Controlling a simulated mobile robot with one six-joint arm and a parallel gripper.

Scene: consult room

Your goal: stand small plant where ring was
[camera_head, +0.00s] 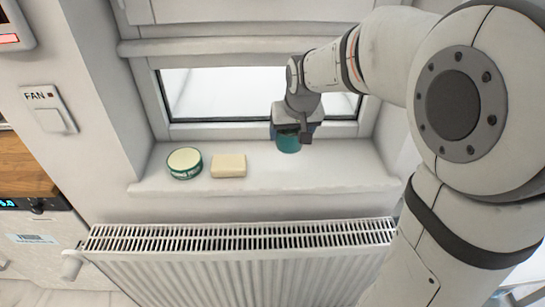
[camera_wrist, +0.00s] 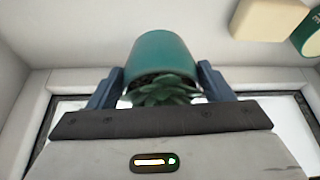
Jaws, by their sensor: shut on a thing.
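The small plant, a dark green succulent in a teal pot (camera_wrist: 160,57), is between the two fingers of my gripper (camera_wrist: 160,82) in the wrist view. My gripper is shut on it. In the head view my gripper (camera_head: 290,136) is over the right part of the window sill, with the teal pot (camera_head: 288,145) showing below it. The leaves are mostly hidden there. I cannot tell whether the pot's base touches the sill. No ring shows in either view.
On the sill (camera_head: 330,175), left of the plant, are a cream block (camera_head: 229,166) and a round green-and-white tin (camera_head: 185,163). The window (camera_head: 220,95) is close behind. A radiator (camera_head: 240,260) stands below the sill. The sill's front right is bare.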

